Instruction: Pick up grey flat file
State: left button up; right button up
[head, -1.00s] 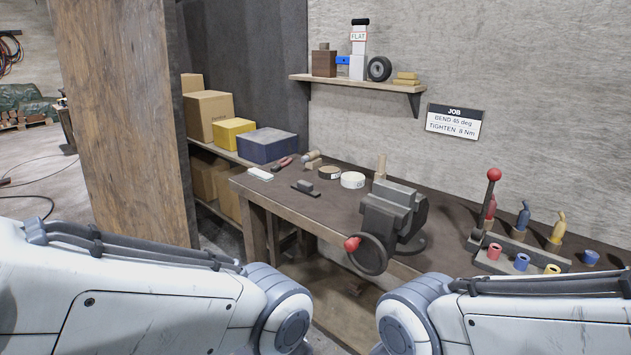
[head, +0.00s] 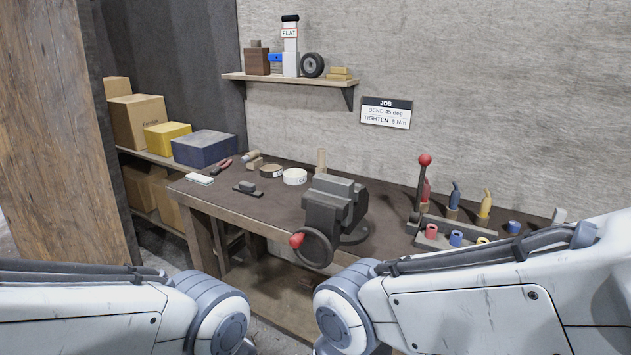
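An upright white-grey piece with a black top end (head: 290,19) stands on the wall shelf, with a sign reading FLAT (head: 290,33) on it. I cannot tell whether this is the grey flat file or its holder; no other piece is clearly a flat file. Both of my arms show only as white links with grey joints at the bottom of the head view. Both grippers are out of view.
The wall shelf (head: 235,76) also bears a brown block (head: 257,62), a black wheel (head: 312,65) and wooden pieces (head: 339,73). Below it, a dark workbench (head: 275,196) carries a vise (head: 335,205), tape rolls (head: 294,177) and a red-knobbed lever (head: 424,160). Boxes (head: 137,122) stand at left.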

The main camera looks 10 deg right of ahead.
aim_at(243, 187)
jog(key=u, duration=1)
jog(key=i, duration=3.2)
jog(key=z, duration=2.2)
